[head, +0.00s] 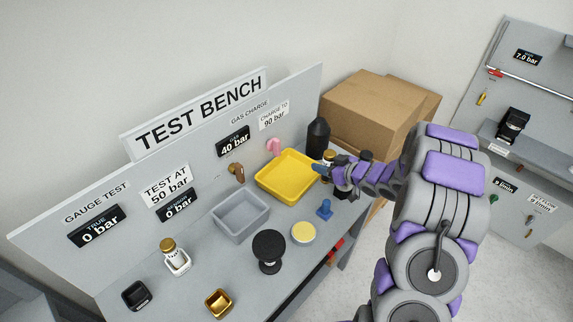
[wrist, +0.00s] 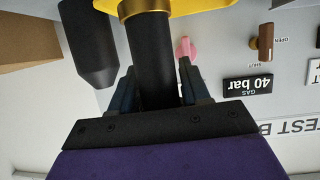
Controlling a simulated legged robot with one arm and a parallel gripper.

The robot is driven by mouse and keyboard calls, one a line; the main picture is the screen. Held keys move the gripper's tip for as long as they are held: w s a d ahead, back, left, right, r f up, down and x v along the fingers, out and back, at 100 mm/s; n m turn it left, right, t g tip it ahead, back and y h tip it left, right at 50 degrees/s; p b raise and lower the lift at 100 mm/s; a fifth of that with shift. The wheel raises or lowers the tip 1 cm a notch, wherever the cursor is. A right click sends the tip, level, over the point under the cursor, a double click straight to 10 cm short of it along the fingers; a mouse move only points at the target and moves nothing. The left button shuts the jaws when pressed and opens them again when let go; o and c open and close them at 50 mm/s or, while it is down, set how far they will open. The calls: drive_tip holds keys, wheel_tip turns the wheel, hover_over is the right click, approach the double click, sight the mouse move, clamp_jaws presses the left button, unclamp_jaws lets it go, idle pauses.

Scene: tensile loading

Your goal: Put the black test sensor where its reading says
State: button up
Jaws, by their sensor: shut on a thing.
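The black test sensor, a black cylinder with a gold end, is held upright between my gripper's fingers. In the wrist view the sensor (wrist: 150,55) runs up from between the fingers of my gripper (wrist: 155,85). In the head view my gripper (head: 327,169) is at the right end of the bench, beside the yellow tray (head: 262,188), and mostly hides the sensor; a gold cap (head: 329,154) shows there. The displays read true 0 bar (head: 97,228), sensor 0 bar (head: 176,206) and gas 40 bar (head: 233,142). Signs say test at 50 bar (head: 167,187) and charge to 90 bar (head: 273,116).
A black bottle (head: 318,136) stands close behind my gripper. A grey tray (head: 240,217), black round-topped piece (head: 268,245), yellow disc (head: 303,233) and blue knob (head: 324,209) occupy the bench. A white gold-capped sensor (head: 172,252), black holder (head: 136,295) and gold holder (head: 219,302) stand left.

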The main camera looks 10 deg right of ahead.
drive_tip(key=w+a+b, duration=0.2)
drive_tip(key=w+a, duration=0.8)
drive_tip(key=d+f, duration=0.2)
drive_tip(key=d+f+b, duration=0.1)
drive_tip(key=f, duration=0.1)
drive_tip(key=shift+w+d, duration=0.25)
drive_tip(key=f, duration=0.1)
drive_tip(key=a+f+b, duration=0.1)
drive_tip(key=a+f, duration=0.1)
drive_tip(key=shift+w+a+b, duration=0.2)
drive_tip(key=shift+w+b, duration=0.05)
drive_tip(key=shift+b, duration=0.05)
drive_tip(key=shift+w+a, duration=0.1)
drive_tip(key=shift+a, duration=0.15)
drive_tip(key=shift+d+r, duration=0.1)
drive_tip(key=shift+d, duration=0.5)
drive_tip(key=o, duration=1)
drive_tip(key=shift+d+f, duration=0.2)
drive_tip(key=shift+d, duration=0.25)
drive_tip(key=shift+o, duration=1.5)
drive_tip(key=shift+a, duration=0.85)
drive_tip(key=p+v, duration=0.2)
drive_tip(key=v, duration=1)
drive_tip(key=shift+d, duration=0.3)
